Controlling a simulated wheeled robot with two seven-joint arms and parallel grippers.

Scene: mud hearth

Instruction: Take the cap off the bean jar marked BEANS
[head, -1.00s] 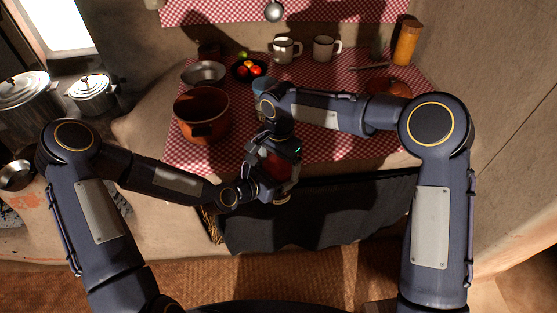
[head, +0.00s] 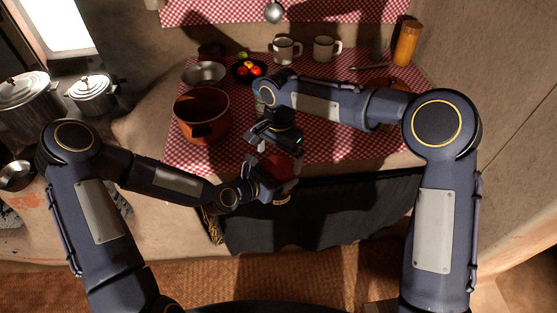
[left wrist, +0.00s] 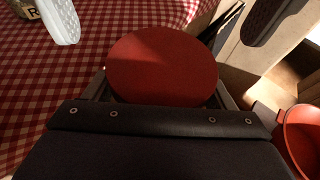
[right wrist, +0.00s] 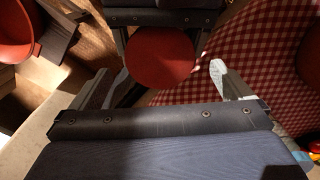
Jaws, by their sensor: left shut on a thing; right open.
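My left gripper (head: 268,180) is shut on a jar (head: 285,168) held in front of the table's front edge. A flat round red top, apparently the cap (left wrist: 162,68), shows between its fingers in the left wrist view. It also shows in the right wrist view (right wrist: 160,57). No BEANS marking is readable, and most of the jar body is hidden by the grippers. My right gripper (head: 262,150) is open and empty close to the jar. Its fingers, spread apart, also show at the top of the left wrist view, clear of the red top.
The checked tablecloth (head: 330,145) carries an orange pot (head: 202,115), a metal bowl (head: 204,74), a plate of vegetables (head: 250,70), two mugs (head: 285,49) and an orange cylinder (head: 406,43). A dark curtain (head: 330,215) hangs below.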

